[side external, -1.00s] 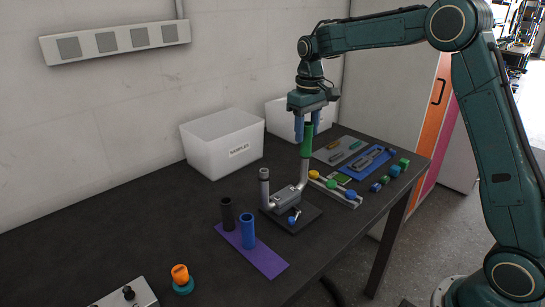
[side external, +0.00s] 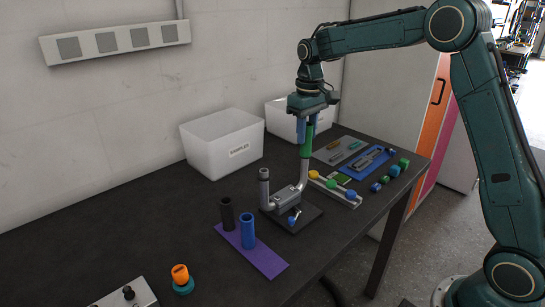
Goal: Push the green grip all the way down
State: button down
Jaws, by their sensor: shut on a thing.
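The green grip (side external: 306,147) is on the upper part of the right upright tube of a grey U-shaped handlebar (side external: 303,175). Bare grey tube shows below the grip, down to the bend. My gripper (side external: 306,129) points straight down from above, with its blue fingers closed around the upper part of the green grip. The fingers partly hide the grip's top.
A black grip (side external: 227,216) and a blue grip (side external: 247,230) stand on a purple mat (side external: 259,260) in front. A white bin (side external: 190,152) stands behind left. A rail with coloured knobs (side external: 331,184) lies close by at right. The left tabletop is mostly clear.

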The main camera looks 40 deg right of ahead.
aim_at(305, 153)
jog(key=shift+f, duration=3.65)
jog(key=c, duration=1)
grip_release()
jog(key=shift+r, duration=0.1)
jog(key=shift+r, duration=0.1)
notch_tip(305, 153, up, 14)
jog(key=shift+f, duration=0.2)
